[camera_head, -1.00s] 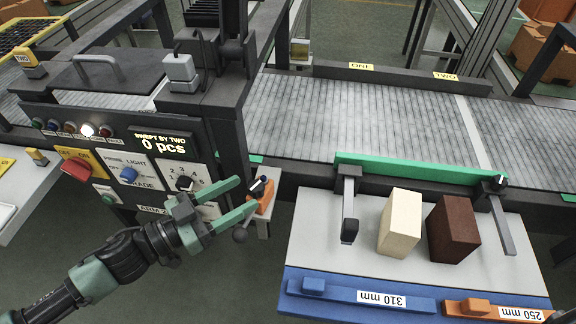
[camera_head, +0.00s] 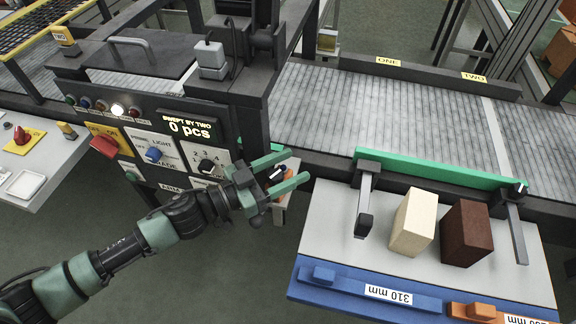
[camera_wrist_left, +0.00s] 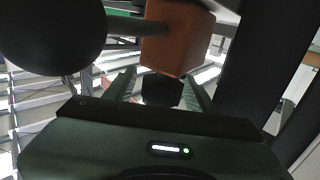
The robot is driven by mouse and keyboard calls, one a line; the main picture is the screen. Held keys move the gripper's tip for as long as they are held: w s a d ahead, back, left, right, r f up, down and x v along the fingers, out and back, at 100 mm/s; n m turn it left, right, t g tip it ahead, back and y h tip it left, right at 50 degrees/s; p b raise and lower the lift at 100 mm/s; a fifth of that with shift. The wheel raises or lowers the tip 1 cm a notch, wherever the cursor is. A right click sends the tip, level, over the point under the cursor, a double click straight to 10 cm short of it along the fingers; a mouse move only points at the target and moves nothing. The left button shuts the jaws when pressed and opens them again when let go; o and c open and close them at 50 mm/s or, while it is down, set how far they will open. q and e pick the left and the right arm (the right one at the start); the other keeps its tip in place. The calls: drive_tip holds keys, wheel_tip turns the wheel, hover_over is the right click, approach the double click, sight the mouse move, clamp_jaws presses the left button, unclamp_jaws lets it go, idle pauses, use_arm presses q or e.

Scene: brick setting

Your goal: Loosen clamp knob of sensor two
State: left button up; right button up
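A small orange clamp block (camera_head: 283,188) with a black-and-white pointer knob (camera_head: 278,175) stands on a pale bracket at the conveyor's near edge. I cannot read a label naming it sensor two. My left gripper (camera_head: 295,168) is open, its green fingers reaching across either side of the block in the head view, partly hiding it. In the left wrist view the orange block (camera_wrist_left: 178,40) is just ahead of the open fingers (camera_wrist_left: 160,88). A large dark ball (camera_wrist_left: 50,35) on a rod sticks out from the block to the left. Contact cannot be told. My right gripper is not in view.
A control panel (camera_head: 150,160) with knobs and a "0 pcs" display stands left of the gripper. On the right, a grey table (camera_head: 330,225) carries a cream block (camera_head: 413,222) and a brown block (camera_head: 466,232). The conveyor (camera_head: 330,105) runs behind.

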use_arm(q)
clamp_jaws()
